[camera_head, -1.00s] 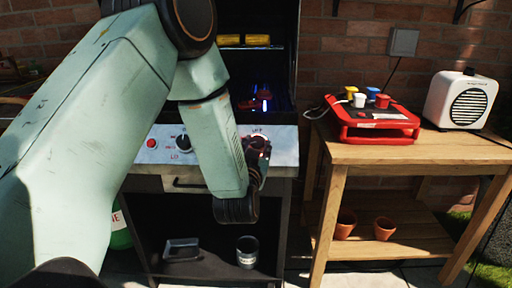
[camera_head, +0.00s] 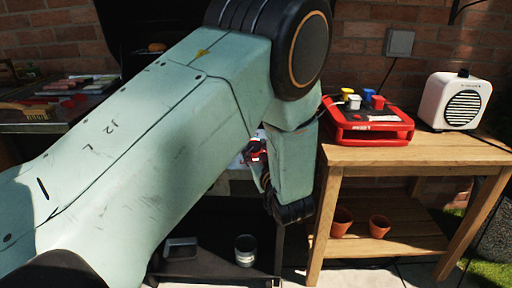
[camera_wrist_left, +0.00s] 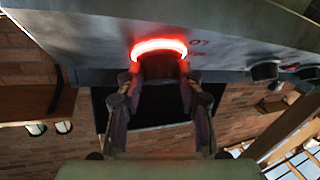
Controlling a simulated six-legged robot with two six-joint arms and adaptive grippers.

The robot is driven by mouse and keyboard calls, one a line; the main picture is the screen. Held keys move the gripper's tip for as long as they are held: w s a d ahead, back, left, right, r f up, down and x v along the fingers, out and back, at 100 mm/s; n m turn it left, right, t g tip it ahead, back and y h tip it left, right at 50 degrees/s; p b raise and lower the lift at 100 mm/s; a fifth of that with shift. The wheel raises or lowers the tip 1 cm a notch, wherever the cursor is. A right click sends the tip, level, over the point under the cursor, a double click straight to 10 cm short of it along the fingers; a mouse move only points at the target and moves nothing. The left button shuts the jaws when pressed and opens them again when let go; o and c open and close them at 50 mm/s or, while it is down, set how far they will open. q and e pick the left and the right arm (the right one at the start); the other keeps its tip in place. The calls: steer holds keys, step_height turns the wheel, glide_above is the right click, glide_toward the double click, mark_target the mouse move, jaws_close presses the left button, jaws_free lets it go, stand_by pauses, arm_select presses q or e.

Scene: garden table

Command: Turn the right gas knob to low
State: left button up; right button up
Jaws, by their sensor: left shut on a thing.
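In the left wrist view a dark round knob (camera_wrist_left: 158,66) sits on the grey grill panel (camera_wrist_left: 85,32), with a glowing red ring (camera_wrist_left: 158,45) around its base. My left gripper (camera_wrist_left: 160,85) has one finger on each side of the knob and is shut on it. In the head view my left gripper (camera_head: 257,158) is at the grill front, mostly behind my forearm. My arm covers the knob there, so its pointer and setting cannot be read. My right gripper is in neither view.
Other knobs (camera_wrist_left: 265,71) sit on the same panel to the right in the wrist view.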

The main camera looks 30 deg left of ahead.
mark_target(257, 152)
arm_select(q)
steer(key=shift+n, duration=0.3)
steer(key=o, duration=1.2)
steer(key=shift+r, duration=0.1)
step_height(257, 152, up, 10)
steer(key=shift+f, duration=0.1)
